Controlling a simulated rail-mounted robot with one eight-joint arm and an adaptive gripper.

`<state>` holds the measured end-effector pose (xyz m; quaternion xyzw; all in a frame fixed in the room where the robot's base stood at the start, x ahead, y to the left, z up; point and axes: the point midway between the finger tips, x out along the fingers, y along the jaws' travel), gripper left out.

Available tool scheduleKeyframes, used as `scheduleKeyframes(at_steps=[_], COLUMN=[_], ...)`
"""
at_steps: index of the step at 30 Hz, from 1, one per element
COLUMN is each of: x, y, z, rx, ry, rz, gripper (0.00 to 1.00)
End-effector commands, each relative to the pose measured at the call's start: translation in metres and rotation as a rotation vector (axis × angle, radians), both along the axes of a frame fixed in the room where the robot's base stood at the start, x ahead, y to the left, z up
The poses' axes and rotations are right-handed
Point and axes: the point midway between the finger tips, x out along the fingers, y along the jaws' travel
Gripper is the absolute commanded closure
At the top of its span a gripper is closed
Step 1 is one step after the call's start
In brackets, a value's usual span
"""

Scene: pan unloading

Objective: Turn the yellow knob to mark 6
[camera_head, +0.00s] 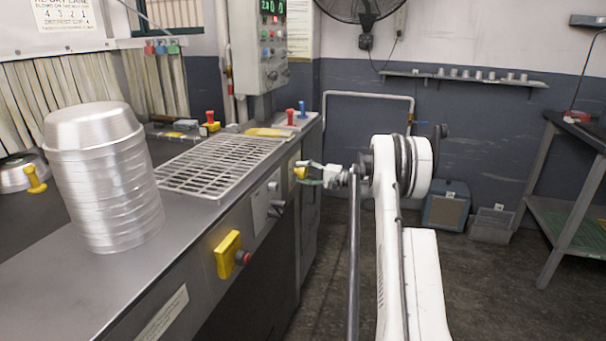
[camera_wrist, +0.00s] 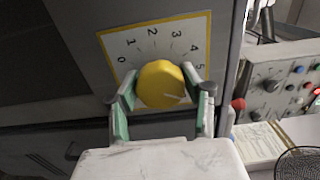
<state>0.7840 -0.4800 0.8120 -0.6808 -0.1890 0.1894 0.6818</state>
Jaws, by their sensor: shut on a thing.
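The round yellow knob (camera_wrist: 160,82) sits on a white dial plate (camera_wrist: 152,48) with a yellow border in the wrist view. Marks 0 to 5 can be read on the plate; the area past 5 is hidden behind the right finger. A short white line on the knob points right and slightly down, past the 5. My gripper (camera_wrist: 158,88) is shut on the knob, one finger on each side. In the head view the knob (camera_head: 300,173) shows small at the counter's front face, with my gripper (camera_head: 308,173) at it.
A stack of metal pans (camera_head: 105,190) stands on the counter (camera_head: 195,210) beside a wire rack (camera_head: 222,165). A yellow box with a red button (camera_head: 230,254) juts from the front face. A control panel (camera_wrist: 275,85) is at the right of the wrist view.

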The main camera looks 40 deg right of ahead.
Motion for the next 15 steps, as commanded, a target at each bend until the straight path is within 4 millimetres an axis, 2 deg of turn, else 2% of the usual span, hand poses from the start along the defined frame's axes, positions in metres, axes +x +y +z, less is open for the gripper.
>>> scheduleKeyframes(at_steps=[4,5,9,15], x=[-0.0003,-0.0003,-0.0002,-0.0001], y=[-0.0001,-0.0001,-0.0001,-0.0001], z=[-0.0002,-0.0002,-0.0001,0.0000], rx=[-0.001,-0.001,-0.001,-0.001], ry=[-0.001,-0.001,-0.001,-0.001], rz=[0.000,0.000,0.000,0.000], gripper=[0.84,0.54,0.37,0.37])
